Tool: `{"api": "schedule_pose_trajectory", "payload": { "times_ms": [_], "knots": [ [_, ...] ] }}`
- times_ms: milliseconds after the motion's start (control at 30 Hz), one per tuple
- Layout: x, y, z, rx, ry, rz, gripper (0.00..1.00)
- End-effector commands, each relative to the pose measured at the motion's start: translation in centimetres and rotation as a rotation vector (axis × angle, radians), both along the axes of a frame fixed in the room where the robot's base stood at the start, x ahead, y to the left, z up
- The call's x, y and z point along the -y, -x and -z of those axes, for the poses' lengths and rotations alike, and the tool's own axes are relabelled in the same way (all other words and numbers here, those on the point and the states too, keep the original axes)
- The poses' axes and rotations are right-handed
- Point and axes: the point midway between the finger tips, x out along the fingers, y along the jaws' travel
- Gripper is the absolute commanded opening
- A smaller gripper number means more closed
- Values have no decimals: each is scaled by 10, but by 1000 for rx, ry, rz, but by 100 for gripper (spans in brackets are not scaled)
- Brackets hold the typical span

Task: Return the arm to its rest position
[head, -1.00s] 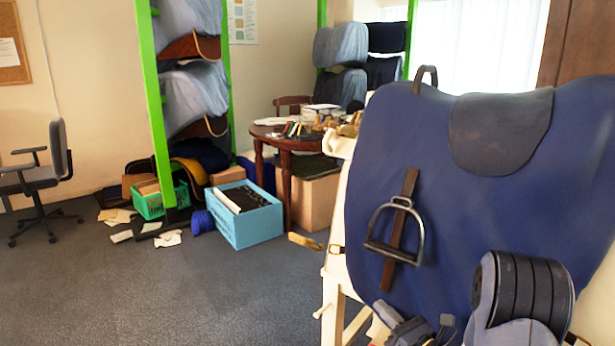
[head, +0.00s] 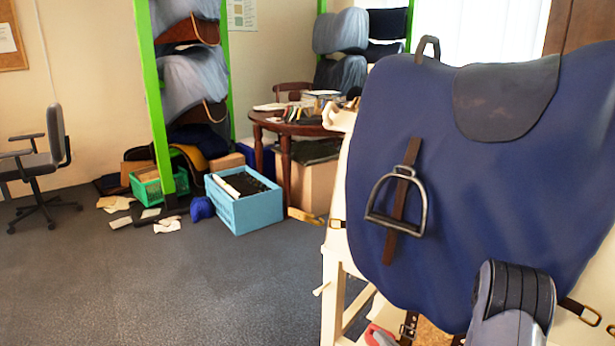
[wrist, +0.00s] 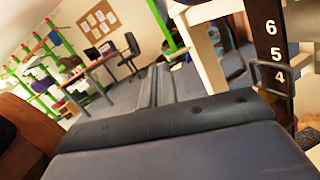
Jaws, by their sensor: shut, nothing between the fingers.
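My gripper (wrist: 156,85) shows in the wrist view as two narrow grey fingers side by side beyond a wide dark body. It is shut and empty, pointing over open floor. In the head view my arm's ribbed dark and grey wrist part shows at the bottom right, in front of the blue saddle (head: 440,230). The fingers cannot be made out there. The saddle sits on a pale wooden stand (head: 336,285). A metal stirrup (head: 421,205) hangs on a brown strap against its side.
A blue crate (head: 245,212), a green basket (head: 147,190) and loose papers lie on the floor. A round table (head: 290,125) and an office chair (head: 45,160) stand behind. A dark strap numbered 6, 5, 4 (wrist: 272,50) hangs close by at right.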

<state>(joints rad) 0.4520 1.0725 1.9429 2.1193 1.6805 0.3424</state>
Motion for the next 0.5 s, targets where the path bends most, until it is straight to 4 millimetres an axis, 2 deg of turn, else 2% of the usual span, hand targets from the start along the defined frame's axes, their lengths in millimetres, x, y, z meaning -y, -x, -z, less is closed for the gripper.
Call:
{"api": "schedule_pose_trajectory", "payload": {
  "times_ms": [200, 500],
  "knots": [
    [10, 15, 3, -1, -1, 0, 0],
    [12, 18, 4, 0, 0, -1, 0]
  ]
}}
